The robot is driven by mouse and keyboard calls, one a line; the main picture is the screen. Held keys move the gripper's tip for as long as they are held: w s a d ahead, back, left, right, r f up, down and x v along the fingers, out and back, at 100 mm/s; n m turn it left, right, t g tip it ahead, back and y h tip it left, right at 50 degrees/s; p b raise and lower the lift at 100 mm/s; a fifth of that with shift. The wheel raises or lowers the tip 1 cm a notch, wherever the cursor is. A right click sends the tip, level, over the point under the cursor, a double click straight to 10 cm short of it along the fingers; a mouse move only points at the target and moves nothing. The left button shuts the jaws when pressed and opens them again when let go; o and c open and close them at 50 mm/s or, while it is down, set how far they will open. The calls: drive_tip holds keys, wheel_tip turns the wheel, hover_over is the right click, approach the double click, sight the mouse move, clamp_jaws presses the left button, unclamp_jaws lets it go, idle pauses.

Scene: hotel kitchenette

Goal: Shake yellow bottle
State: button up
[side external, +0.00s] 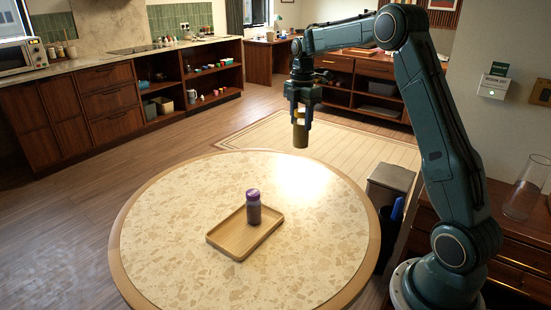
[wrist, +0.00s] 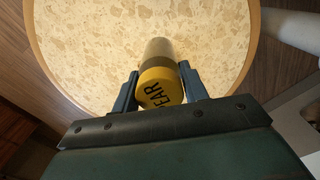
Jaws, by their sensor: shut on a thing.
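My gripper (wrist: 159,93) is shut on the yellow bottle (wrist: 158,72), with one finger on each side of it. In the wrist view the bottle's yellow end with dark lettering faces the camera, and a duller section extends beyond it. In the side external view the yellow bottle (side external: 300,134) hangs upright below my gripper (side external: 301,113), raised above the far right part of the round table (side external: 165,235). The bottle touches nothing but the fingers.
A wooden tray (side external: 234,241) lies near the table's middle. A dark bottle with a purple cap (side external: 253,207) stands on it. A grey bin (side external: 388,184) stands right of the table, and a clear glass vase (side external: 524,190) is at the far right. The tabletop around the tray is bare.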

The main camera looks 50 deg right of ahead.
sight(301, 110)
wheel_tip(301, 110, up, 4)
drive_tip(key=shift+f, duration=0.1)
wheel_tip(301, 110, down, 5)
idle(0.4)
